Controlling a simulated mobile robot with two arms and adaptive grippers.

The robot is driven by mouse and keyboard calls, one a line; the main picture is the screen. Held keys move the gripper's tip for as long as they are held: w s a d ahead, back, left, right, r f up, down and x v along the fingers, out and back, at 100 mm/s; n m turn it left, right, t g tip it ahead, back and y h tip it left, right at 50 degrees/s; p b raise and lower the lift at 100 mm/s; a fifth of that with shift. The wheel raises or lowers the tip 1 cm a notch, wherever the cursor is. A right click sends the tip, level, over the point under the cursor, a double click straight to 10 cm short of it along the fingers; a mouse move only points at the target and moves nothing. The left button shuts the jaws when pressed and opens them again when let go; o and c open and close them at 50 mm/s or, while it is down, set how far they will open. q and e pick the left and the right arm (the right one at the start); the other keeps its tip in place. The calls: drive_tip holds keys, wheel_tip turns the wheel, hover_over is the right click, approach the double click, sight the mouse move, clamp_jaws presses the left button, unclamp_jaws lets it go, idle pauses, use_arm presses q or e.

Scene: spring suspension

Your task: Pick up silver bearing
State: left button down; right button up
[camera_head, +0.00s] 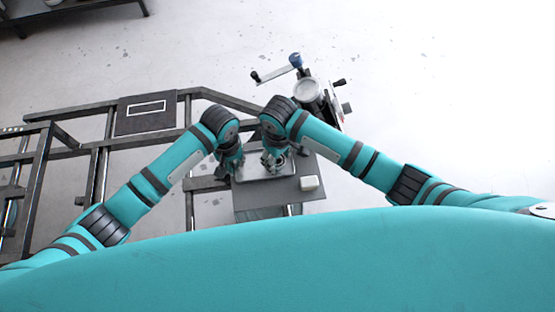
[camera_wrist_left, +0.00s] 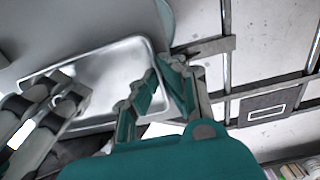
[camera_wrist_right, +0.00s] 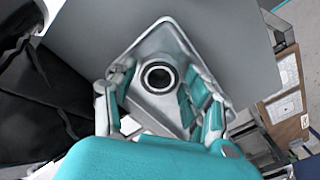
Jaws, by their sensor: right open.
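The silver bearing (camera_wrist_right: 158,77), a ring with a dark rim and pale centre, lies in a shallow metal tray (camera_wrist_right: 146,112) in the right wrist view. My right gripper (camera_wrist_right: 162,80) is open, with its fingers on either side of the bearing in that view; contact is not visible. In the head view my right gripper (camera_head: 274,165) is over the tray and hides the bearing. My left gripper (camera_head: 230,165) is beside it, near the tray's left side.
The tray sits on a grey table (camera_head: 250,204). A small white block (camera_head: 309,183) is at the tray's right. A machine with a crank handle (camera_head: 296,60) stands behind. Dark metal frames (camera_head: 60,140) and a dark panel (camera_head: 146,122) are at left. Both grippers are close together.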

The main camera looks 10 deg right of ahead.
sight(278, 161)
drive_tip(key=shift+f, duration=0.2)
drive_tip(key=c, duration=0.9)
drive_tip(key=shift+r, duration=0.1)
wheel_tip(278, 161, up, 10)
drive_tip(key=shift+f, duration=0.1)
use_arm(q)
drive_tip(key=c, duration=1.4)
unclamp_jaws()
wheel_tip(278, 161, up, 12)
